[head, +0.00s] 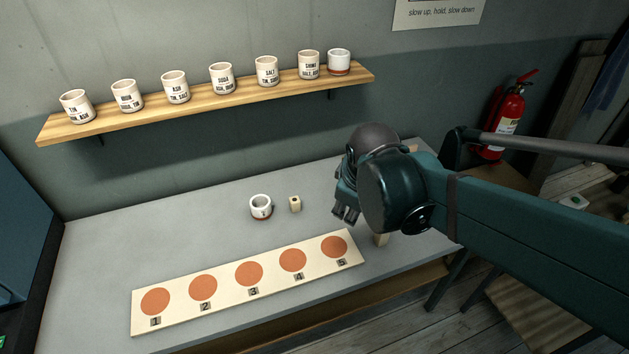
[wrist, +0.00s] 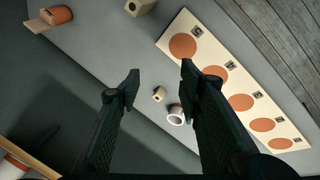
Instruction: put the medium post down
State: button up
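A small pale wooden post (head: 295,204) with a dark hole in its top stands upright on the grey bench. It also shows in the wrist view (wrist: 159,94), small and well beyond my fingertips. A larger-looking pale post (wrist: 139,7) is at the top of the wrist view; its lower part shows below my gripper in the head view (head: 381,240). I cannot tell for sure which post is the medium one. My gripper (head: 346,214) hangs above the bench, to the right of the small post. In the wrist view my gripper (wrist: 160,82) is open, with nothing between its fingers.
A white cup (head: 261,207) stands left of the small post. A board (head: 180,320) with several numbered terracotta discs lies in front. A terracotta object (wrist: 60,15) with a wooden piece sits at the back right. The bench's left part is clear.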

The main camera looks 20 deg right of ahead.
jog(key=s+a+r+m+t+y, duration=0.1)
jog(key=s+a+r+m+t, duration=0.1)
jog(key=s+a+r+m, duration=0.2)
jog(key=shift+s+a+r+m+t+y, duration=0.3)
jog(key=shift+a+r+m, duration=0.3)
jog(key=shift+a+m, duration=1.05)
